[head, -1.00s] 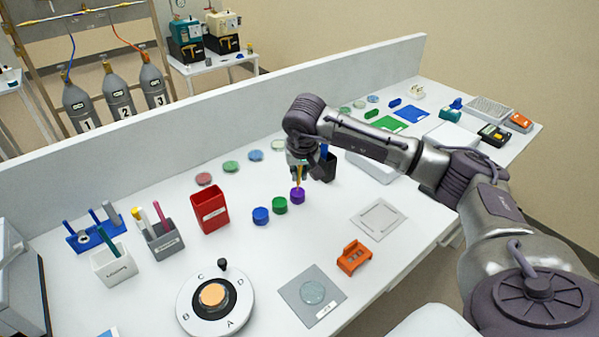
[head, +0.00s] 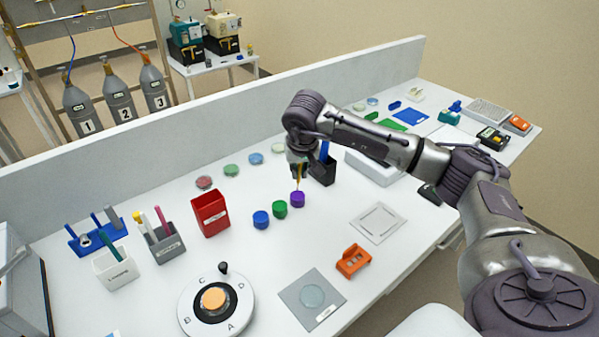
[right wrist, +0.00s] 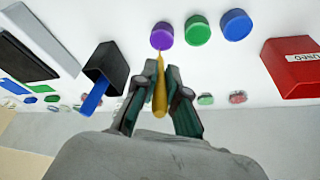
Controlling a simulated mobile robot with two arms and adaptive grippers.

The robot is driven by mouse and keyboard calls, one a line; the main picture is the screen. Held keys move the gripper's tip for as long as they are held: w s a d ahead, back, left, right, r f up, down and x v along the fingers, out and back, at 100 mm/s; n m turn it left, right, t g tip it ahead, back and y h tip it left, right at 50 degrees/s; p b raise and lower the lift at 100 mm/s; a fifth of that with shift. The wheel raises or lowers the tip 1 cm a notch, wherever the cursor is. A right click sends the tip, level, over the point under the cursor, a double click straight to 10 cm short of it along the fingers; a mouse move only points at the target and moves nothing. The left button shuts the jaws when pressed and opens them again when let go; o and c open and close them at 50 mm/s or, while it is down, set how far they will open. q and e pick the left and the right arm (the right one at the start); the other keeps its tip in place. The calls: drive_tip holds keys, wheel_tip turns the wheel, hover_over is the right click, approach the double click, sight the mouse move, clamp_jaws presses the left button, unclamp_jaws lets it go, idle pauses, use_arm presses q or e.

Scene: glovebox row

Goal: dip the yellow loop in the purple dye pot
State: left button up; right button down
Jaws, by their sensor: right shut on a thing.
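My right gripper (head: 298,165) is shut on the yellow loop (head: 299,174). The loop also shows between the fingers in the right wrist view (right wrist: 160,92), its thin end pointing at the purple dye pot (right wrist: 163,37). In the head view the loop stands nearly upright over the purple pot (head: 297,200), its lower end at the pot's top. I cannot tell whether the tip is inside the dye. The green pot (head: 280,209) and the blue pot (head: 261,219) stand in a row to the left of it. My left gripper is not in view.
A black holder (head: 323,171) with a blue tool stands close to the right of my gripper. A red bin (head: 210,214) stands left of the pots. An orange block (head: 354,262) and a grey plate (head: 378,222) lie in front. A low wall (head: 230,122) runs behind.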

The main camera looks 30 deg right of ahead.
drive_tip(key=shift+r+p, duration=1.35)
drive_tip(key=shift+r, duration=1.1)
